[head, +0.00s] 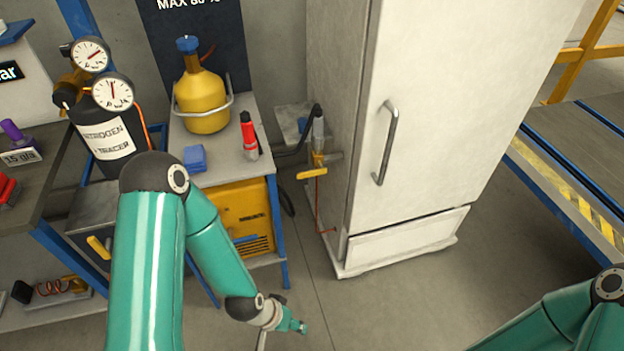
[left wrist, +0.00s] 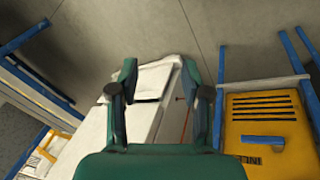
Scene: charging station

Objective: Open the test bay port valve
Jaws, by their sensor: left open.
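A valve with a yellow lever (head: 311,174) sits on a pipe at the left side of the white cabinet (head: 440,110); its lever lies nearly level. No label on it is readable, so I cannot tell whether it is the test bay port valve. My left gripper (head: 297,327) is low in front of the blue-legged bench, apart from the valve and below it. In the left wrist view the two fingers (left wrist: 158,80) are spread, with nothing held; the white cabinet shows beyond them. My right arm enters at the lower right, its gripper out of view.
Another yellow handle (head: 99,247) is at the lower left. A yellow gas bottle (head: 202,100), a red-and-black tool (head: 249,136) and a blue block (head: 195,158) stand on the bench. A thin red line (head: 317,205) hangs below the valve. The floor before the cabinet is clear.

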